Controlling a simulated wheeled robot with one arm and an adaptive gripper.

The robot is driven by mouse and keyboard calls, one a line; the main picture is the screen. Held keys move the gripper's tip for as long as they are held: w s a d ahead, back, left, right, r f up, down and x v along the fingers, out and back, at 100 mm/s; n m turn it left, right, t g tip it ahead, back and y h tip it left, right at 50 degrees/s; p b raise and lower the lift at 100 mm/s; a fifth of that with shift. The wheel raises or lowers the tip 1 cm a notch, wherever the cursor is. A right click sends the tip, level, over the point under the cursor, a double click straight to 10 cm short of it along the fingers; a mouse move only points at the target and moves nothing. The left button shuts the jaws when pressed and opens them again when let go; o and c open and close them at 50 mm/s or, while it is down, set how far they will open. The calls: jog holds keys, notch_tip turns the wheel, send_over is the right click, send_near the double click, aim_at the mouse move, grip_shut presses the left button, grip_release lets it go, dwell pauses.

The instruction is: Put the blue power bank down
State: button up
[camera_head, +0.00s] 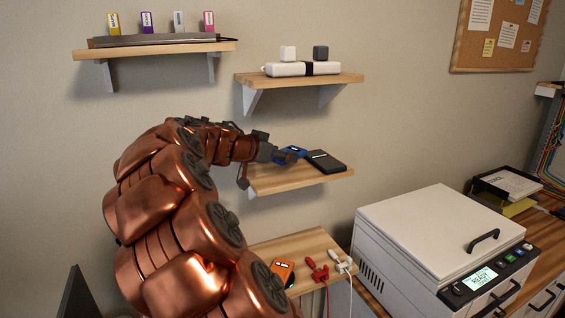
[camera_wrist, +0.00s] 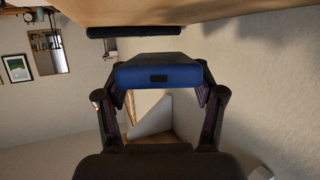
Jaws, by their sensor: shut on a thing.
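The blue power bank (camera_head: 292,153) is between the fingers of my gripper (camera_head: 284,155), over the left part of the middle wooden shelf (camera_head: 300,179). In the wrist view the blue power bank (camera_wrist: 158,72) sits between both fingers of my gripper (camera_wrist: 158,88), its end face with a dark port toward the camera. The wrist picture seems upside down, with the shelf (camera_wrist: 215,10) along its top. A gap shows there between bank and shelf; I cannot tell whether they touch anywhere. A black power bank (camera_head: 326,161) lies on the shelf just right of the blue one.
Above is a shelf (camera_head: 345,79) with a white bar and two small cubes. Below, another shelf (camera_head: 300,246) holds an orange device (camera_head: 283,273) and red and white plugs. A white box machine (camera_head: 430,240) stands at right. The middle shelf's front strip is bare.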

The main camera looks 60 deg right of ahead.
aim_at(282, 172)
jog(key=shift+d, duration=0.4)
notch_tip(282, 172, down, 3)
jog(key=shift+f+p, duration=0.15)
jog(key=shift+p, duration=0.75)
jog(key=shift+f, duration=0.2)
jog(key=shift+f, duration=0.15)
jog(key=o, duration=1.3)
jog(key=shift+o, duration=0.2)
jog(key=shift+r, duration=0.3)
jog(key=b+v, duration=0.4)
jog(key=v, duration=0.8)
jog(key=shift+b, duration=0.35)
